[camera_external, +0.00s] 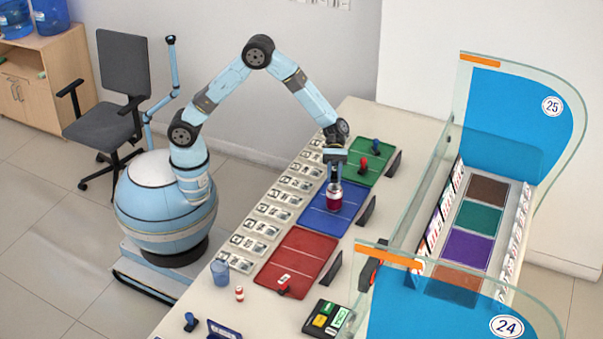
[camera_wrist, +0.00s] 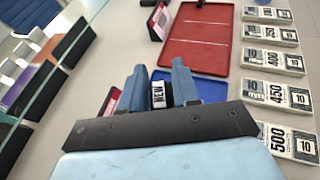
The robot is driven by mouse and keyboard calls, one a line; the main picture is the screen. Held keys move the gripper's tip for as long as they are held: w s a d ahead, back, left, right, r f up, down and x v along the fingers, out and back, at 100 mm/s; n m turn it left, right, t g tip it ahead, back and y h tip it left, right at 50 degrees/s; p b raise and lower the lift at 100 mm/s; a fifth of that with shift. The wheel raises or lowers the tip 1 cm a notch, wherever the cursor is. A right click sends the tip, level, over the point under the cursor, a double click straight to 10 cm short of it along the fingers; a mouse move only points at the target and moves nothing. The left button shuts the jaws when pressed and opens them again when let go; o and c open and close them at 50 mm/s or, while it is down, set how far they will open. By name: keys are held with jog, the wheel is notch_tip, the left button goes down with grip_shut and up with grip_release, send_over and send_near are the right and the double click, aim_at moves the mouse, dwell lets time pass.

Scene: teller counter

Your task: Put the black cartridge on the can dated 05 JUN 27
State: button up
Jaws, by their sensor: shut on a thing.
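My gripper (camera_external: 335,176) points down over the blue mat (camera_external: 312,217). In the wrist view my gripper (camera_wrist: 158,78) has its two blue fingers closed on a small dark block with a white face marked NEW (camera_wrist: 158,97), seemingly the black cartridge. In the outside view a dark red can with a pale top (camera_external: 334,200) is directly below the fingers, at the blue mat. I cannot tell whether the cartridge touches it. No date is legible on the can, and the fingers hide most of the cartridge.
A green mat (camera_external: 378,152) with red and blue-handled pieces lies behind, and a red mat (camera_external: 300,258) in front. Black stands (camera_external: 367,211) and a glass screen (camera_external: 420,195) are at right. A blue cup (camera_external: 221,272) stands front left.

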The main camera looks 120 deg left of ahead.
aim_at(335, 182)
jog(key=shift+w+f, duration=0.15)
jog(key=shift+f, duration=0.1)
jog(key=shift+w+f, duration=0.1)
jog(key=shift+f, duration=1.45)
jog(key=o, duration=1)
jog(key=shift+f, duration=0.1)
jog(key=shift+o, duration=0.2)
